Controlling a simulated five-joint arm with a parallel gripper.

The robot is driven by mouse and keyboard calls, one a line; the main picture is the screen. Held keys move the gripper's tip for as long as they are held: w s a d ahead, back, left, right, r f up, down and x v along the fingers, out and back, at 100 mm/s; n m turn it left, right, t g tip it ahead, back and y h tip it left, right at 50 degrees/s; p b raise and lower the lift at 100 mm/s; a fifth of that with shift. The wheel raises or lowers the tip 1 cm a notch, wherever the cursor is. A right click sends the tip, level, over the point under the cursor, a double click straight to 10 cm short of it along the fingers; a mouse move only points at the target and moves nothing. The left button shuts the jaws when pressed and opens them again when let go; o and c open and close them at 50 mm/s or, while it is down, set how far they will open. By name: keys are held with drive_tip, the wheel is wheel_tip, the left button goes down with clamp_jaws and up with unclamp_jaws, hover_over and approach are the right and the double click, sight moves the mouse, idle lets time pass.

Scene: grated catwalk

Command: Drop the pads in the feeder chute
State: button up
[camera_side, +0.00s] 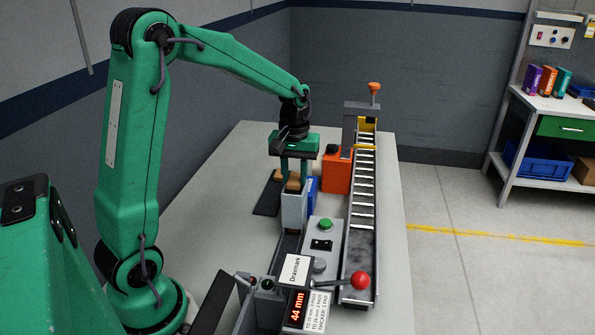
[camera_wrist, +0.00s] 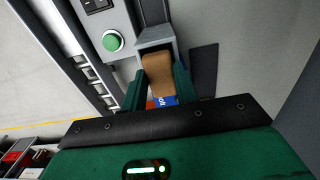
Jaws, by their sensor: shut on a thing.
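My gripper (camera_side: 294,174) is shut on a tan pad (camera_side: 293,184), which hangs between its two green fingers. In the wrist view the pad (camera_wrist: 158,72) sits between the fingers (camera_wrist: 159,88). A grey upright box that looks like the feeder chute (camera_side: 293,212) stands directly below the pad in the side view. The grey chute also shows in the wrist view (camera_wrist: 153,34), right beside the pad's end. I cannot tell whether the pad's lower end is inside the chute's mouth or just above it. Another tan piece (camera_side: 278,174) shows partly behind the fingers.
A dark mat (camera_side: 266,200) lies left of the chute. A blue part (camera_side: 313,190) and an orange block (camera_side: 337,172) stand close on the right, before a roller track (camera_side: 362,190). A control box with a green button (camera_side: 325,225) and a red-knobbed lever (camera_side: 360,281) are nearer.

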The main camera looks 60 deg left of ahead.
drive_tip(key=o, duration=1.5)
drive_tip(key=shift+r, duration=0.15)
drive_tip(key=shift+r, duration=2.9)
drive_tip(key=shift+d, duration=0.1)
drive_tip(key=shift+s+d+r, duration=0.35)
drive_tip(key=shift+s+r, duration=0.05)
drive_tip(key=s+d+r+m+t, duration=0.1)
drive_tip(key=s+d+m, duration=0.3)
drive_tip(key=s, duration=0.4)
drive_tip(key=s+d+r+m+t, duration=0.1)
drive_tip(key=s+d+m+t, duration=0.3)
drive_tip(key=s+d, duration=0.3)
drive_tip(key=shift+s+r+m+t, duration=0.3)
drive_tip(key=shift+s+r+m, duration=0.15)
drive_tip(key=shift+s, duration=0.35)
